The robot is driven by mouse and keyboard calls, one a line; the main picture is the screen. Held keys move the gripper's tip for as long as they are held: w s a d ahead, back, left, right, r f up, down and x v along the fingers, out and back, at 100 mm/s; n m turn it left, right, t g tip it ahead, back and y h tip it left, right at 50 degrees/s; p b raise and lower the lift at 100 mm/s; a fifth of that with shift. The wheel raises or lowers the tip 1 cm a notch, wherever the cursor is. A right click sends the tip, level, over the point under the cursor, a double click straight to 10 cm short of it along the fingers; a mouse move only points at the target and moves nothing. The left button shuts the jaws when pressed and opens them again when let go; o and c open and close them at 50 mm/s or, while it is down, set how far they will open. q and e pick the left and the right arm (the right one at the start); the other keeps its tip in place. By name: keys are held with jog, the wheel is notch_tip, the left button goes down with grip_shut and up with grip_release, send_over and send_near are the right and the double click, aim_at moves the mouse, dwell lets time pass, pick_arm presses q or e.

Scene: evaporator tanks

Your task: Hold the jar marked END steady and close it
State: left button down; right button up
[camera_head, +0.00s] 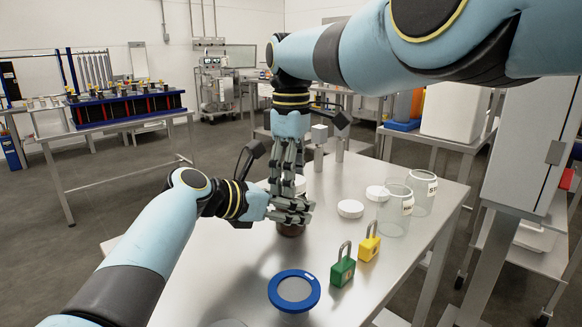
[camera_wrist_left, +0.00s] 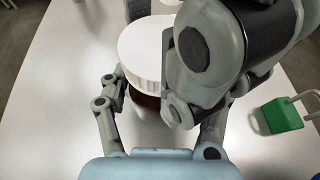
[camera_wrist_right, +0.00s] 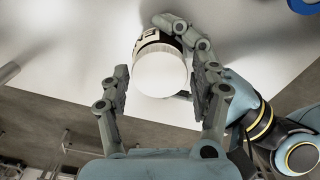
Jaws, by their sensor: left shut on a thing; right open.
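A dark brown jar (camera_head: 290,229) stands on the metal table, its body mostly hidden by fingers. A white lid (camera_wrist_left: 146,50) sits over its top in the left wrist view; I cannot tell whether it is fully seated. The right wrist view shows the lid (camera_wrist_right: 160,72) and part of a black-and-white label (camera_wrist_right: 147,38), too small to read. My left gripper (camera_head: 299,211) is shut on the jar from the side, below the lid; it also shows in the left wrist view (camera_wrist_left: 145,100). My right gripper (camera_head: 286,185) points down from above, open, with its fingers on either side of the lid.
Two clear jars (camera_head: 394,212) (camera_head: 422,196) stand at the right, near loose white lids (camera_head: 350,209) (camera_head: 377,193). A green padlock (camera_head: 342,270), a yellow padlock (camera_head: 369,246) and a blue-rimmed round container (camera_head: 294,291) are in front.

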jog(key=shift+c, duration=0.2)
jog(key=c, duration=1)
jog(key=o, duration=1.4)
jog(key=shift+c, duration=0.2)
jog(key=shift+r, duration=0.1)
jog(key=shift+r, duration=4)
